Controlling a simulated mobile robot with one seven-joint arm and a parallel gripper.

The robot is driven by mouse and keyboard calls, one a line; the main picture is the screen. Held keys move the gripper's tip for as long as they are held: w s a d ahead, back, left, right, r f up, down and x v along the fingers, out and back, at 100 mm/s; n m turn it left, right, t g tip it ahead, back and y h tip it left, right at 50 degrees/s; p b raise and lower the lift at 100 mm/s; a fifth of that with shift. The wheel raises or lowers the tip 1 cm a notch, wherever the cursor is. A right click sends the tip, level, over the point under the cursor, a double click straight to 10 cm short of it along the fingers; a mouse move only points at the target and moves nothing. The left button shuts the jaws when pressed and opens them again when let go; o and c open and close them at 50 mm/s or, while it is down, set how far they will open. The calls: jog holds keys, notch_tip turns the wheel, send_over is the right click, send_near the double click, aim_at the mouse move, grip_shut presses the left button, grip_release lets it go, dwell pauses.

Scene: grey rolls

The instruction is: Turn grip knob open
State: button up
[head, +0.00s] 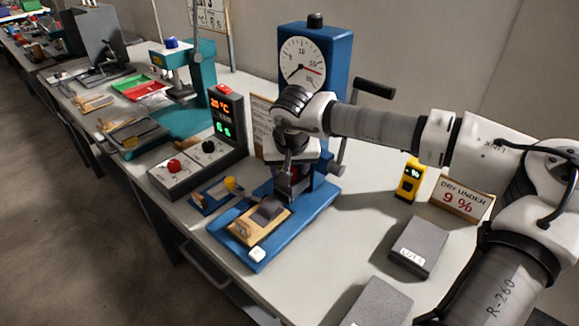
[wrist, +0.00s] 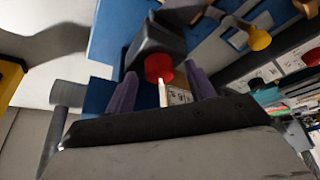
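The blue tester (head: 315,55) with a round dial stands on the bench. In the wrist view, a red knob (wrist: 158,67) sits on the end of a dark grey grip block (wrist: 150,42) above the blue base. My gripper (wrist: 161,76) is open, with one purple finger on each side of the red knob. Gaps show between the knob and both fingers, so it is not clamped. In the head view my gripper (head: 288,178) is down in front of the tester column, and my wrist hides most of the grip and knob there.
A wooden block with a dark roll (head: 266,212) lies on the tester's blue base. A black crank handle (head: 375,88) sticks out right of the column.

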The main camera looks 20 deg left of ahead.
jog(key=b+v, duration=0.1)
jog(key=v, duration=1.3)
jog(key=shift+w, duration=0.15)
